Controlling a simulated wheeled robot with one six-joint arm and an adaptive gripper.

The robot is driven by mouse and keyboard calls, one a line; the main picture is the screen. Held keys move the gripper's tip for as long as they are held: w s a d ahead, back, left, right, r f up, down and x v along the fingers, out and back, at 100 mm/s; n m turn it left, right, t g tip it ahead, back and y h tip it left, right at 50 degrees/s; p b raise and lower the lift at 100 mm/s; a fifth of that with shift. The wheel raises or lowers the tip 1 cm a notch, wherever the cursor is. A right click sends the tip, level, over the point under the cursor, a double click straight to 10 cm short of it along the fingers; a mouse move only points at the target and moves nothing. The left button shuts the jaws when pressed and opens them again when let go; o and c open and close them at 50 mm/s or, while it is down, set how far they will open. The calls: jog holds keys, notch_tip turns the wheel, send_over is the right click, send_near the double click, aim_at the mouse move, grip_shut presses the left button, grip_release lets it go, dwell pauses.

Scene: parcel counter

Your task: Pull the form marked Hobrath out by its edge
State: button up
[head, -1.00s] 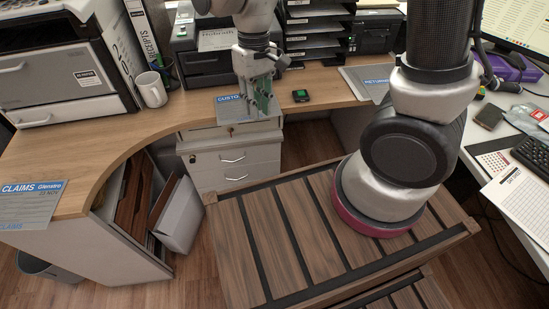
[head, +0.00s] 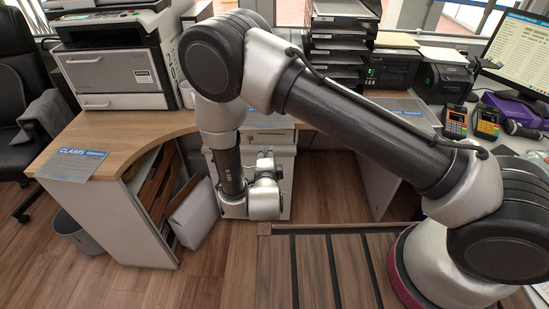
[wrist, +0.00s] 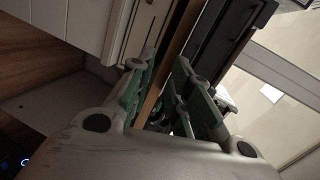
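No form readable as Hobrath shows now. A blue-headed form (head: 264,121) lies at the front edge of the counter above the drawers, partly hidden by my arm; its name cannot be read. A form headed CLAIMS (head: 75,163) overhangs the left counter end. Another blue-banded form (head: 408,113) lies at the right, partly behind my arm. My gripper (head: 265,156) is low before the white drawer unit, mostly hidden by my wrist. In the wrist view its green-padded fingers (wrist: 167,68) stand apart, with the brown counter edge beyond them and no form visible between them.
The white drawer unit (head: 281,166) stands close behind my gripper. A white open box (head: 192,213) is on the floor to the left. A printer (head: 118,70) and black letter trays (head: 336,58) stand on the counter (head: 150,133). Floor before the drawers is clear.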

aim_at(266, 128)
jog(key=shift+m+t, duration=0.3)
jog(key=shift+m, duration=0.3)
jog(key=shift+w+a+r, duration=0.1)
jog(key=shift+w+r, duration=0.1)
jog(key=shift+w, duration=1.9)
jog(key=shift+w+a+r, duration=0.1)
jog(key=shift+w+r, duration=0.05)
jog(key=shift+w, duration=1.9)
jog(key=shift+w+r, duration=0.2)
jog(key=shift+w, duration=1.9)
grip_shut()
